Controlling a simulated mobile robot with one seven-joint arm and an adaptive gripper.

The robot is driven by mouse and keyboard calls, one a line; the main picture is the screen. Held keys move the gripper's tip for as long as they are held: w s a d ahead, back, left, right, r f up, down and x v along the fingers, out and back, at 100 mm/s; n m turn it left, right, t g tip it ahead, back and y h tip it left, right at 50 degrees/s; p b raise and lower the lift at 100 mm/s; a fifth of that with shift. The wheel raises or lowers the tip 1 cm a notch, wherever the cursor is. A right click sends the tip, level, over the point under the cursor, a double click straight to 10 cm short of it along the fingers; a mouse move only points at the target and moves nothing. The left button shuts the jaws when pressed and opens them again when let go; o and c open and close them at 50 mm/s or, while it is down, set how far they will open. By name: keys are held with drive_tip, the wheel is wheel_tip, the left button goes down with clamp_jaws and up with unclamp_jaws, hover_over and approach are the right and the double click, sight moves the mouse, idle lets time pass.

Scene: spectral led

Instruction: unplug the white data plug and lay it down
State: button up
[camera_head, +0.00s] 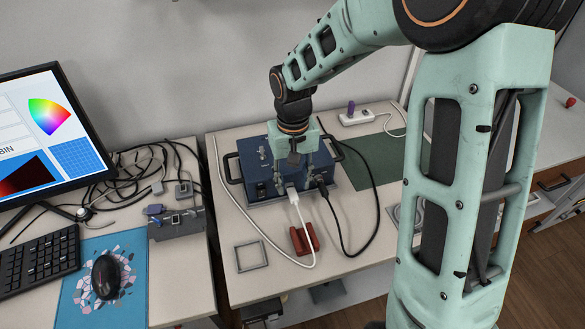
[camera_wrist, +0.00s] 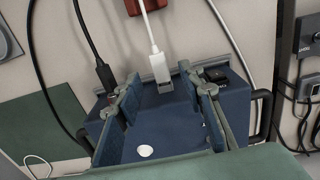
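The white data plug (camera_head: 292,194) with its white cable sits at the front face of the blue box (camera_head: 256,160). In the wrist view the white plug (camera_wrist: 159,67) meets the edge of the box (camera_wrist: 160,125), and its cable runs away at the top. My gripper (camera_head: 294,181) is over the box, pointing down at its front edge. In the wrist view my gripper (camera_wrist: 168,86) is open, with one finger on each side of the plug's line and clear gaps to it. Nothing is held.
A black plug (camera_head: 321,187) with a black cable sits close beside the white one. A red block (camera_head: 303,240) and a grey square frame (camera_head: 251,255) lie on the bench in front. A green mat (camera_head: 375,163) and a white power strip (camera_head: 362,116) lie behind right.

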sight(293, 193)
drive_tip(key=shift+f, duration=1.55)
clamp_jaws()
